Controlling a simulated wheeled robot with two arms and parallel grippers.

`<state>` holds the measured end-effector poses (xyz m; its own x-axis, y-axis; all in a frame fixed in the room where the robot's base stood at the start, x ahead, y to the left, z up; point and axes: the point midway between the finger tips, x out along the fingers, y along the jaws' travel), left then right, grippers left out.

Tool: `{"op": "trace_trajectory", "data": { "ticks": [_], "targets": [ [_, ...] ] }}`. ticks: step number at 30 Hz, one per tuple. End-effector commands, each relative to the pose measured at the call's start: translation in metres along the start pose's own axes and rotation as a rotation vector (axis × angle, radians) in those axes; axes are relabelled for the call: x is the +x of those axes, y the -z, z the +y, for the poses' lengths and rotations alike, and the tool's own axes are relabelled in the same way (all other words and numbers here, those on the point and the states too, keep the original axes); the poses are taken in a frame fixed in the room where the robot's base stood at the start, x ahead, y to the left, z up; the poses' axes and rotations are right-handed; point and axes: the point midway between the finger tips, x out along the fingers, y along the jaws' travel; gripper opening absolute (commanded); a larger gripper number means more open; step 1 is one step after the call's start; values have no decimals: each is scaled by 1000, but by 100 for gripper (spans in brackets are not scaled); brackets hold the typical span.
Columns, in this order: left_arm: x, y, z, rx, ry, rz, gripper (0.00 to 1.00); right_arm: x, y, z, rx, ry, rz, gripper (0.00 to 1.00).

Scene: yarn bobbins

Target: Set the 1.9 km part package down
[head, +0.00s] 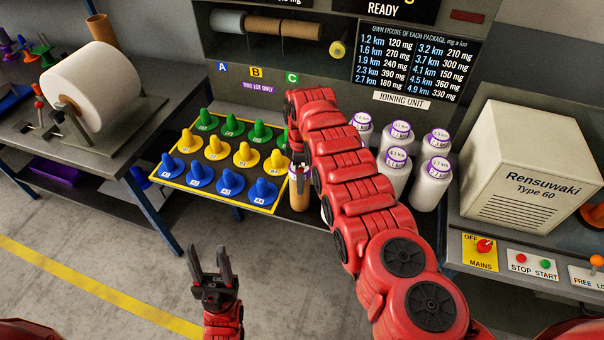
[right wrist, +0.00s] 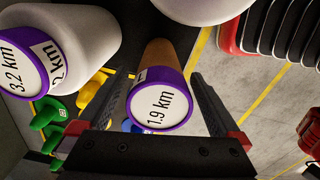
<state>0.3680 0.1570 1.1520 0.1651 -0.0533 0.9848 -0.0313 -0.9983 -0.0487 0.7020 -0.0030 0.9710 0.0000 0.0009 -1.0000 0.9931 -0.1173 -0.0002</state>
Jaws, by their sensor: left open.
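The 1.9 km part package (head: 299,190) is a brown tube with a purple-rimmed cap, close to the front edge of the bench (head: 245,213). Its cap (right wrist: 160,106) faces the camera in the right wrist view. My right gripper (right wrist: 165,78) has a finger on each side of it, close against its sides, and appears shut on it. I cannot tell whether its base touches the bench. In the head view my right arm covers most of that gripper. My left gripper (head: 208,250) is open and empty above the floor.
Several white packages (head: 433,183) stand right of the tube. To its left is a yellow-edged board (head: 181,178) with green, yellow and blue cones. A Rensuwaki box (head: 530,165) stands at the right. A large white roll (head: 92,90) is on the left bench.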

Motion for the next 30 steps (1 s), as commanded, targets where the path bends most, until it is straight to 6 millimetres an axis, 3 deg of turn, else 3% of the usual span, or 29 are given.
{"op": "trace_trajectory", "data": {
  "ticks": [8, 13, 14, 21, 30],
  "targets": [
    [4, 1, 0, 0, 0, 0, 50, -12, 1, 1, 0, -3, 2, 100],
    [5, 1, 0, 0, 0, 0, 50, -35, 1, 0, -1, -4, 2, 100],
    [-4, -1, 0, 0, 0, 0, 50, -41, 1, 2, 0, -7, 3, 100],
    [-22, -4, 1, 0, 0, 0, 50, -100, 0, 0, -1, -2, 1, 100],
    [-27, -4, 1, 0, 0, 0, 50, -122, 0, 0, 0, 1, -1, 100]
  ]
}}
